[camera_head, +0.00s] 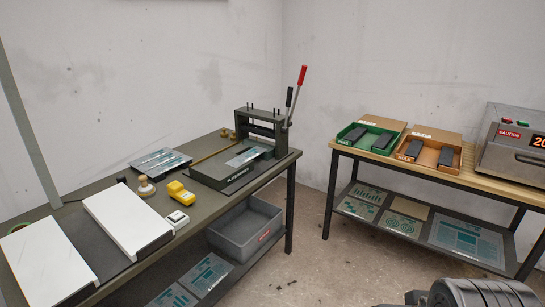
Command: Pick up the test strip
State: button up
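I cannot tell for certain which thing is the test strip. A light, thin strip-like piece (243,157) lies on the bed of the dark hand press (222,176) at the far end of the left bench. A dark tray (177,167) left of the press holds several pale, shiny strips (155,160). A dark ribbed shape at the bottom right edge looks like part of my arm. My gripper's fingers do not show, and nothing is seen touching the strips.
The left bench (215,150) also bears white slabs (125,220), a yellow object (180,193) and a wooden-knobbed stamp (146,187). A grey bin (245,232) sits below. The right bench holds a green tray (350,142), an orange tray (405,158) and a steel machine (510,158). Floor shows between the benches.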

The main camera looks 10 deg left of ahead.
aim_at(237, 161)
jog(key=z, duration=0.2)
jog(key=i, duration=3.8)
jog(key=u, duration=0.8)
